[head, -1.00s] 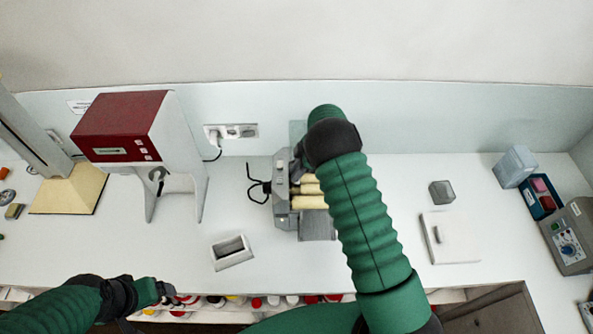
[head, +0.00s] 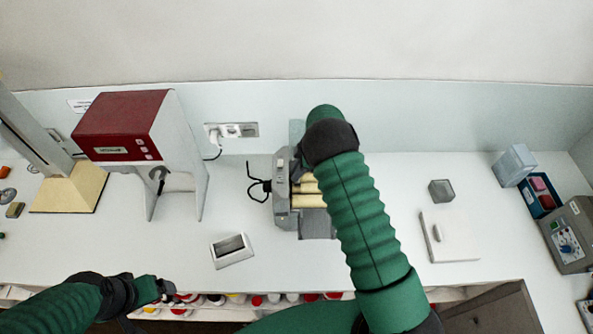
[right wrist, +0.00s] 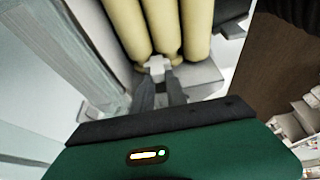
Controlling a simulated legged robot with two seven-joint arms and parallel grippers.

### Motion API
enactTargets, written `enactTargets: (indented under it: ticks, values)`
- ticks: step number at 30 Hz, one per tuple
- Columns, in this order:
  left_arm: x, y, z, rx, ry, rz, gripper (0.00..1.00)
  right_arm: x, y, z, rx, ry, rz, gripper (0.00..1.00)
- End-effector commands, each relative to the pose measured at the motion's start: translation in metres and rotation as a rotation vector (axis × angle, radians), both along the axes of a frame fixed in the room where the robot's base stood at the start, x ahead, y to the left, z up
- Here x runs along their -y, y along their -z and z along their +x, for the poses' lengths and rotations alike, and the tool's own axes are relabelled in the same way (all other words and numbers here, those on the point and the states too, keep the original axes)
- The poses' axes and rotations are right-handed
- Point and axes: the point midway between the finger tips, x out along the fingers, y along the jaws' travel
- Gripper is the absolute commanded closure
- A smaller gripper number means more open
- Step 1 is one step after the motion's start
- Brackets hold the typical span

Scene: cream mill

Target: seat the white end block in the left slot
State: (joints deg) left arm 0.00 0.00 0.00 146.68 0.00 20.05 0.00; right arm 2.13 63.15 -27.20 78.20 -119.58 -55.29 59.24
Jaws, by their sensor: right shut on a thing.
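The mill (head: 282,205) is a grey machine on the bench with cream rollers (head: 309,201), which fill the top of the right wrist view (right wrist: 170,30). My right gripper (right wrist: 160,82) is shut on the small white end block (right wrist: 157,64), close against the roller ends. In the head view my right wrist hides the block and most of the gripper at the far side of the mill. The left slot cannot be made out. My left gripper (head: 162,289) is low at the bench's front edge, away from the mill; its jaws are too small to read.
A red-topped white machine (head: 125,125) stands left of the mill. A small white-rimmed tray (head: 235,262) lies in front. A grey cube (head: 441,190) and a white plate (head: 455,245) lie to the right. A black cord lies left of the mill.

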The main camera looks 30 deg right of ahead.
Motion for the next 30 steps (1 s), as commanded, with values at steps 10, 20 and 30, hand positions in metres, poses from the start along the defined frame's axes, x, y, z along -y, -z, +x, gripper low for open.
enactTargets:
  ticks: [10, 20, 30]
  values:
    - [0.0, 0.0, 0.0, 0.0, 0.0, 0.0, 0.16, 0.0, 0.002, 0.0, 0.0, -0.001, 0.0, 0.67]
    - [0.0, 0.0, 0.0, 0.0, 0.0, 0.0, 0.16, 0.0, 0.002, 0.0, 0.0, 0.0, 0.0, 0.57]
    - [0.0, 0.028, 0.0, 0.0, 0.0, 0.0, 0.16, 0.019, -0.044, -0.007, 0.007, 0.0, -0.001, 0.57]
